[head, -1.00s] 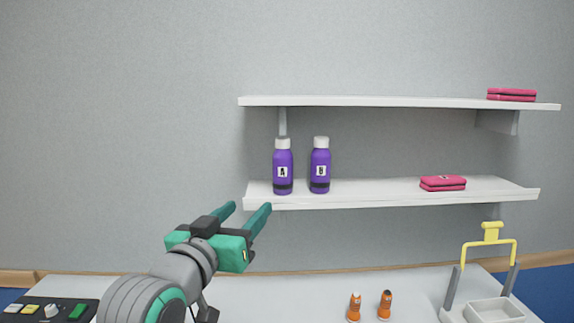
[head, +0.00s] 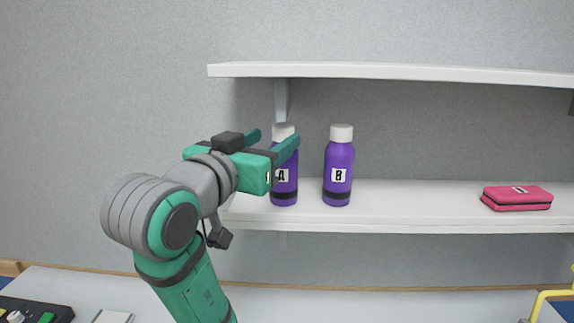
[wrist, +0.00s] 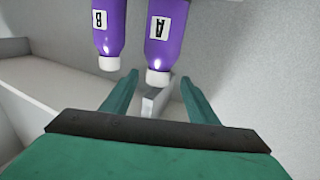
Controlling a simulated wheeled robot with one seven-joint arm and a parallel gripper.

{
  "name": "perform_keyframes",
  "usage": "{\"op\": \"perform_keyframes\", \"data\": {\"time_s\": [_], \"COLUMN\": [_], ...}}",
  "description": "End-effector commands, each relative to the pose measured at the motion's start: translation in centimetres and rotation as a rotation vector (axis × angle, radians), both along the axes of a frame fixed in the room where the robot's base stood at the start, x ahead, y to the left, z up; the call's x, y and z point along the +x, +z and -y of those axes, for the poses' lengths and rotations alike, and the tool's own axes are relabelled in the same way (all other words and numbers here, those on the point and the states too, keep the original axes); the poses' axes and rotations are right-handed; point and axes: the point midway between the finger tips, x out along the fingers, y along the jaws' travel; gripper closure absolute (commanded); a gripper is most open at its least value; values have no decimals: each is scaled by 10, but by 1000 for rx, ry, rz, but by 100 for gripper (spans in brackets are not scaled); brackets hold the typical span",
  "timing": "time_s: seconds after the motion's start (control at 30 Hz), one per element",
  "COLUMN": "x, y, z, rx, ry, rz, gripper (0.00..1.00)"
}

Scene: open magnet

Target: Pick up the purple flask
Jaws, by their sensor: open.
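Two purple flasks with white caps stand upright on the lower shelf (head: 400,222). Flask A (head: 286,190) is on the left, partly hidden by my gripper. Flask B (head: 338,178) is to its right, a small gap apart. My gripper (head: 275,143) is open and empty, its fingers at the height of flask A's cap and upper body in the head view. In the wrist view the picture is inverted: flask A (wrist: 168,32) lies ahead between and beyond the open fingers (wrist: 160,92), and flask B (wrist: 108,28) is to the left. I see no contact.
The upper shelf (head: 400,73) runs above the flasks, with a bracket (head: 281,100) behind flask A. A pink case (head: 517,198) lies on the lower shelf at right. A control panel (head: 35,312) sits on the table (head: 75,286) at lower left. The shelf right of flask B is clear up to the case.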

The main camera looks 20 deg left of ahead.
Motion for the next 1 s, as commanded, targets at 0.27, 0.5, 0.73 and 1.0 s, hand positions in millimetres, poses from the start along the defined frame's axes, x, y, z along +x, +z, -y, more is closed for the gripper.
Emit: {"op": "perform_keyframes", "data": {"time_s": [0.27, 0.5, 0.73, 1.0], "x": [36, 54, 84, 91], "y": [-1, -1, -1, -1], "z": [3, 7, 9, 10], "rx": [-1, 0, -1, 1], "ry": [-1, -3, -1, -1], "rz": [-1, -2, -2, -1], "gripper": [46, 46, 46, 46]}}
